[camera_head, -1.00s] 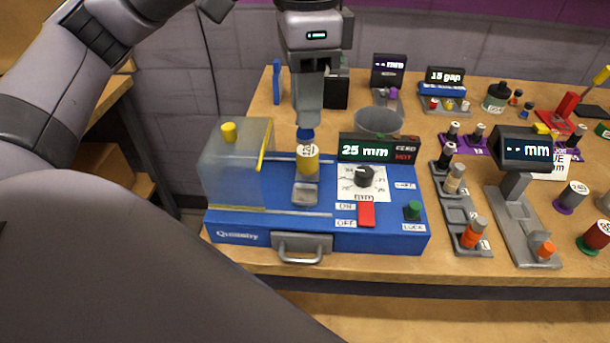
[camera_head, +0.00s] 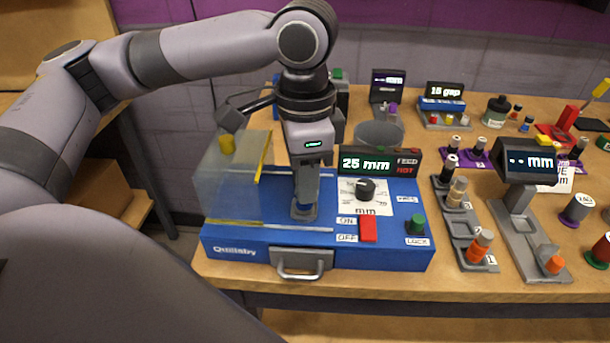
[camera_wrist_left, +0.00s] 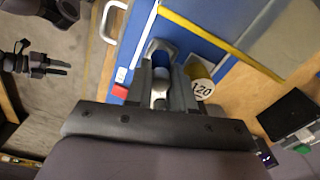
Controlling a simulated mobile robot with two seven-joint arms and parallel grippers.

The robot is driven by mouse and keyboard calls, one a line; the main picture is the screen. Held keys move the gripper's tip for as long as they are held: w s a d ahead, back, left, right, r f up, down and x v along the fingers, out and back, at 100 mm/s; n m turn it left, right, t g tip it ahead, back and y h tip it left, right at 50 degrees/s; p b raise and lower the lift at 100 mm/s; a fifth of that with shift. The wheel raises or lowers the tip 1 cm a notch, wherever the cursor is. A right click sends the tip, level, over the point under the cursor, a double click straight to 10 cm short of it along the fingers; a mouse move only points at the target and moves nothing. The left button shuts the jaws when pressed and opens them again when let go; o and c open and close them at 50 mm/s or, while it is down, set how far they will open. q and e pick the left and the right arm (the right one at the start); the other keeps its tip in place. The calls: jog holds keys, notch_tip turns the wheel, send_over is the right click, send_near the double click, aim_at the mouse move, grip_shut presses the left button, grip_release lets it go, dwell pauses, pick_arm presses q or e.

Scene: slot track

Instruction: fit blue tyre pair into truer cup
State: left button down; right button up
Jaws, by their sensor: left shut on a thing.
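My left gripper (camera_head: 304,205) points down over the small grey cup (camera_head: 303,214) on the blue truer (camera_head: 345,255). It is shut on the blue tyre pair, which shows as a blue and silver piece (camera_wrist_left: 160,68) between the fingers in the left wrist view. The piece is down at the cup; the fingers hide how far it sits in. The truer's display (camera_head: 370,162) reads 25 mm, with a black dial (camera_head: 365,189), a red switch (camera_head: 368,229) and a green knob (camera_head: 416,224).
A clear cover with a yellow knob (camera_head: 227,145) stands just left of the gripper. A yellow drum marked 120 (camera_wrist_left: 199,80) is close beside the fingers. A grey tray (camera_head: 465,225) with rollers and a gauge (camera_head: 530,220) stand to the right.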

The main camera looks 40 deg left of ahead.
pick_arm(q)
jog(key=shift+f, duration=0.1)
pick_arm(e)
jog(key=shift+r, duration=0.1)
pick_arm(q)
jog(key=c, duration=1)
grip_release()
pick_arm(e)
jog(key=shift+f, duration=0.2)
jog(key=shift+f, duration=0.15)
pick_arm(q)
notch_tip(320, 180, up, 12)
jog(key=shift+r+p, duration=0.1)
jog(key=shift+p, duration=1.05)
pick_arm(e)
jog(key=shift+s+d+r, duration=0.15)
jog(key=shift+d+r, duration=0.1)
jog(key=shift+r, duration=0.55)
jog(key=shift+s, duration=0.15)
